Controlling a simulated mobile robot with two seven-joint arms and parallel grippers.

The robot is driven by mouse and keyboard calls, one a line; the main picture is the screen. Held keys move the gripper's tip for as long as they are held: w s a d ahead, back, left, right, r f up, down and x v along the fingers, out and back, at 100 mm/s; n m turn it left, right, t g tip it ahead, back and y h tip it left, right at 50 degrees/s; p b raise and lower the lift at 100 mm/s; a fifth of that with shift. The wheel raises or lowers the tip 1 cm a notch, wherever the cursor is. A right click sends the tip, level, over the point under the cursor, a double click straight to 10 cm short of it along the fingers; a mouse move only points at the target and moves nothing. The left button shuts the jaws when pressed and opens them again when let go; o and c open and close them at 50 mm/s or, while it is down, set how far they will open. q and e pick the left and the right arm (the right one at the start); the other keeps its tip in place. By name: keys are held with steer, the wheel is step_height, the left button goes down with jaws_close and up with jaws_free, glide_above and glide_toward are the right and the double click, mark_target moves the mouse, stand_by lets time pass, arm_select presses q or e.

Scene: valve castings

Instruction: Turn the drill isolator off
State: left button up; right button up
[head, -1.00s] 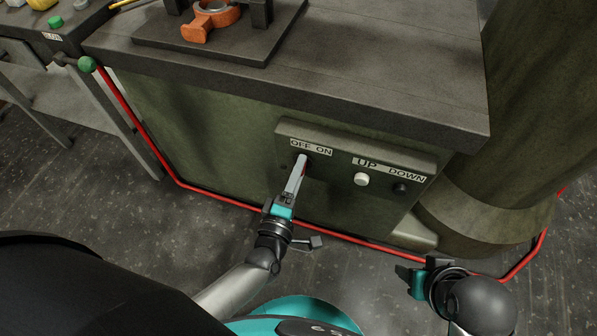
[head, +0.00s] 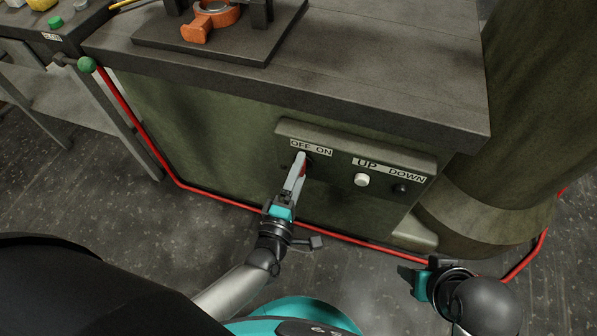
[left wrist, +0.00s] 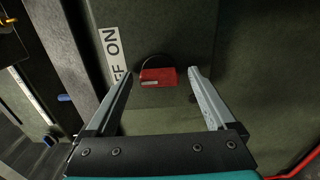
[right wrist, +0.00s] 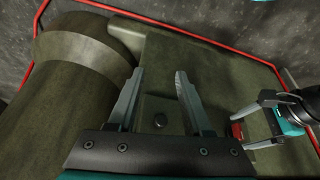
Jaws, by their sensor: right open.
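The drill isolator is a red handle (left wrist: 157,77) with a dark rounded part behind it, on a dark control panel (head: 425,162) below an OFF/ON label (head: 311,147). In the left wrist view the handle lies between the fingers of my left gripper (head: 301,162), with a gap on each side. The left gripper is open. In the head view its fingers mostly hide the handle, so which word it points to is hard to tell. My right gripper (right wrist: 155,78) is open and empty, low in front of the cabinet's right end.
A white UP button (head: 361,180) and a black DOWN button (head: 401,188) are right of the isolator. The bench top (head: 390,75) overhangs the panel. A thick column (head: 520,120) stands at right. A red floor pipe (head: 225,200) runs along the cabinet base.

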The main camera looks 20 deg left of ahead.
arm_select(q)
steer(key=s+p, duration=0.3)
steer(key=s, duration=1.2)
steer(key=shift+a, duration=0.25)
arm_select(e)
step_height(320, 180, down, 7)
steer(key=g, duration=0.1)
steer(key=shift+s+r, duration=0.2)
steer(key=shift+s, duration=0.1)
arm_select(q)
steer(key=shift+s, duration=0.1)
arm_select(e)
steer(key=shift+a, duration=0.1)
